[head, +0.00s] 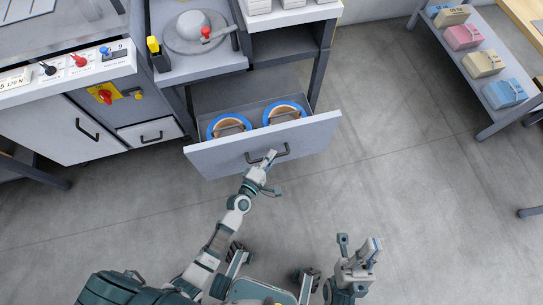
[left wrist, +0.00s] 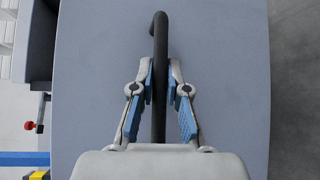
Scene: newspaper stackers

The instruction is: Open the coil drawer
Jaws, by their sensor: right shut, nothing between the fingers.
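The coil drawer (head: 240,155) is pulled out from under the bench, with two blue-rimmed coils (head: 229,126) inside. Its dark handle (head: 284,154) is on the grey front panel. My left gripper (head: 268,160) is at the left part of this handle. In the left wrist view, the dark handle bar (left wrist: 160,45) runs between the fingers of my left gripper (left wrist: 160,80), with the blue fingertip pads against it on both sides. My right gripper (head: 362,250) is shut and empty, over the floor to the right of the drawer.
A round machine part (head: 190,28) sits on the bench above the coil drawer. A shelf with coloured paper stacks (head: 484,63) is at upper right. The floor (head: 420,160) between is clear.

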